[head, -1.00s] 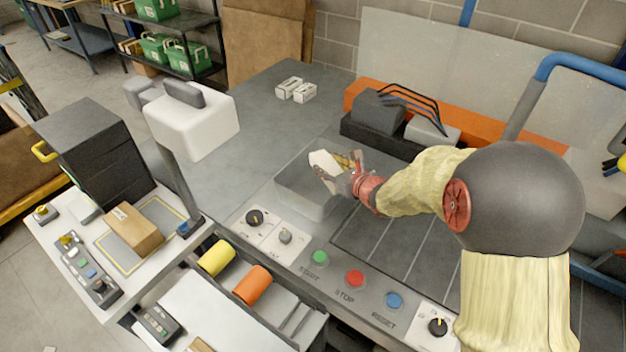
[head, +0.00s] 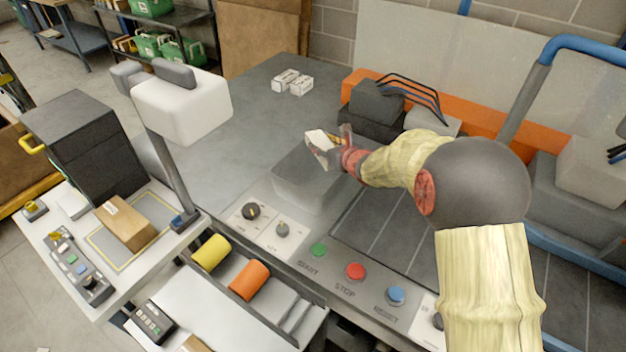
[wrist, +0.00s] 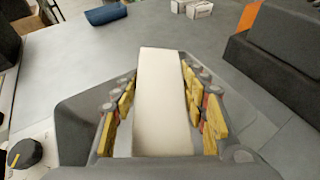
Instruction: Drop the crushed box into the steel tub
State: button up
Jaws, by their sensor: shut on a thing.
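My gripper (head: 322,148) is shut on the crushed box (head: 317,139), a pale cream block. In the wrist view the box (wrist: 162,100) stands lengthwise between the yellow-padded fingers, and no dents show on its visible face. The steel tub (head: 305,190) is a grey open container set on the grey bench. The gripper and box are above the tub, over its far part in the head view. In the wrist view the tub's grey wall (wrist: 75,125) shows on both sides of the fingers. The tub's inside is mostly hidden by the gripper.
Two small white boxes (head: 292,82) lie farther back on the bench. A dark machine block with cables (head: 377,103) stands to the right of the tub. Knobs and the start, stop (head: 355,271) and reset buttons line the front. A white-headed post (head: 182,108) rises at left.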

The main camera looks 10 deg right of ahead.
jog(key=shift+f+b, duration=0.45)
jog(key=shift+f, duration=0.85)
jog(key=o, duration=1.3)
jog(key=shift+s, duration=0.1)
jog(key=v, duration=1.2)
jog(key=shift+f, duration=0.1)
